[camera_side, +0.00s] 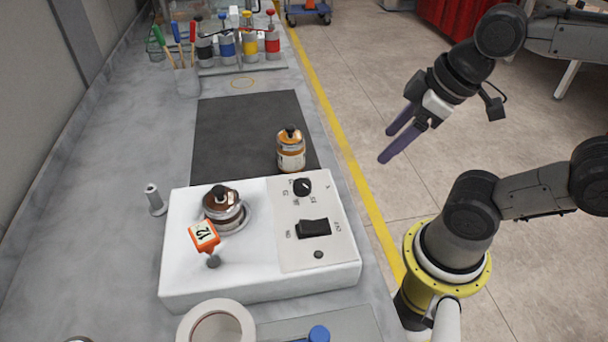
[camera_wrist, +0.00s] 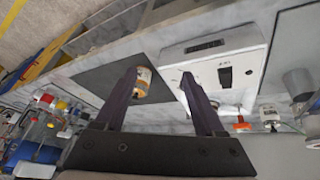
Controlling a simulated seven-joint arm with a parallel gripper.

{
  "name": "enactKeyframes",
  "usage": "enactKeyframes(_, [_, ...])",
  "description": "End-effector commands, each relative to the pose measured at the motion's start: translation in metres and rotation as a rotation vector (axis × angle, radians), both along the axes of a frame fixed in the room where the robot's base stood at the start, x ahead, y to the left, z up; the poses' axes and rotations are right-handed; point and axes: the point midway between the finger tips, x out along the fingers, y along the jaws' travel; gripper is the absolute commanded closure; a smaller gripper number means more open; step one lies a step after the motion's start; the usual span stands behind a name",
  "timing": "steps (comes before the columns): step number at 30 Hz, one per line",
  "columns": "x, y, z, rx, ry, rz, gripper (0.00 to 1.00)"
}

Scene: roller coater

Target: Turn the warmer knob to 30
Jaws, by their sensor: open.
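The white warmer box (camera_side: 255,275) stands on the grey bench in the side view. Its round black warmer knob (camera_side: 302,187) is on the light control panel, with small markings around it. I cannot read which marking the knob points at. A black rocker switch (camera_side: 313,228) sits below the knob on the same panel. My gripper (camera_side: 386,146) is open and empty, raised over the floor to the right of the bench and apart from the warmer. In the wrist view, its two dark fingers (camera_wrist: 163,75) point toward the bench, and the warmer (camera_wrist: 250,66) shows beyond them.
A jar with a brown band (camera_side: 220,208) sits on the warmer, beside an orange tag (camera_side: 204,236) marked 12. An amber jar (camera_side: 290,152) stands just behind, on the dark mat (camera_side: 235,130). A small metal post (camera_side: 155,199) stands left.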

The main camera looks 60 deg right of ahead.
Motion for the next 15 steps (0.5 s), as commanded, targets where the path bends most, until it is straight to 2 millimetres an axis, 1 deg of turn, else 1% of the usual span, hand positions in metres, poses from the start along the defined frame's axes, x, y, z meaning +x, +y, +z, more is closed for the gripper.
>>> enactKeyframes(3, [0.001,0.008,0.012,-0.068,0.025,0.233,0.29])
enactKeyframes(5, [0.004,0.013,0.018,-0.096,0.044,0.357,0.29])
enactKeyframes(8, [0.011,0.02,0.029,-0.13,0.073,0.563,0.29])
enactKeyframes(11, [0.021,0.028,0.039,-0.148,0.094,0.772,0.29])
enactKeyframes(14, [0.036,0.036,0.05,-0.147,0.102,0.981,0.29])
enactKeyframes(15, [0.044,0.038,0.054,-0.142,0.102,1.063,0.29])
